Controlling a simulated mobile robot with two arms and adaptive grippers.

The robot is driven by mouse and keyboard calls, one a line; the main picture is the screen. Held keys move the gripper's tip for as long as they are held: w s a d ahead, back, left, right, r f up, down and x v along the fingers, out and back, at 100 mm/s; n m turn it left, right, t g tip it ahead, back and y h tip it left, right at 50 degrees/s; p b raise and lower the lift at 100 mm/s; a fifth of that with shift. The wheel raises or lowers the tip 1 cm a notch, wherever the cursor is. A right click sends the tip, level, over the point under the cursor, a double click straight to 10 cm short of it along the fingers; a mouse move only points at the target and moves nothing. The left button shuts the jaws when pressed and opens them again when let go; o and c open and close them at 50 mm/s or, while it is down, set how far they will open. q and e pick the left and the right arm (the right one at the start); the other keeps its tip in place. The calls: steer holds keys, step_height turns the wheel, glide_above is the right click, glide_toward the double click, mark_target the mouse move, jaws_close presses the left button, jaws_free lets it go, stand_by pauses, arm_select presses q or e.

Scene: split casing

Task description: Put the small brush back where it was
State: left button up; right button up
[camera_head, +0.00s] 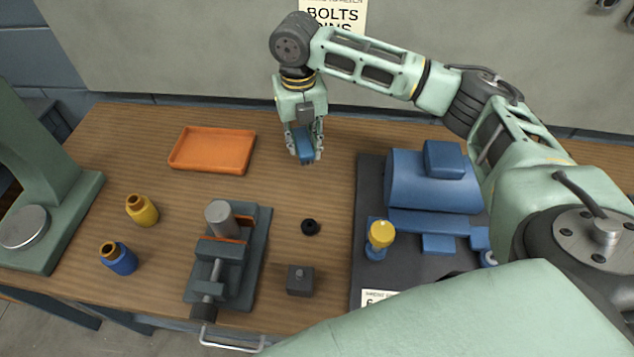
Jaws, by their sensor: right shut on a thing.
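My right gripper (304,152) hangs above the back middle of the wooden bench, pointing down. It is shut on a small blue block-like piece (304,146). No bristles show on this piece, so I cannot tell whether it is the small brush. I cannot make out a brush elsewhere. I cannot tell how high the piece is above the wood. My left gripper is not in view.
An orange tray (174,160) lies empty left of the gripper. A vise (232,262) holds a grey cylinder. A black ring (310,227) and a dark block (300,280) lie nearby. Blue casing parts (430,185) sit on a dark mat (368,190) at right.

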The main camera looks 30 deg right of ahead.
mark_target(309, 176)
steer(key=shift+w+d+f, duration=0.2)
steer(key=shift+d+f, duration=0.2)
steer(key=shift+d, duration=0.15)
steer(key=shift+d+f, duration=0.2)
steer(key=shift+d, duration=0.05)
step_height(309, 176, down, 9)
steer(key=shift+f+p, duration=0.1)
steer(key=shift+p, duration=0.65)
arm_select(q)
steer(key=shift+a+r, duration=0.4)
arm_select(e)
steer(key=shift+f, duration=0.15)
steer(key=shift+f, duration=0.15)
steer(key=o, duration=1.1)
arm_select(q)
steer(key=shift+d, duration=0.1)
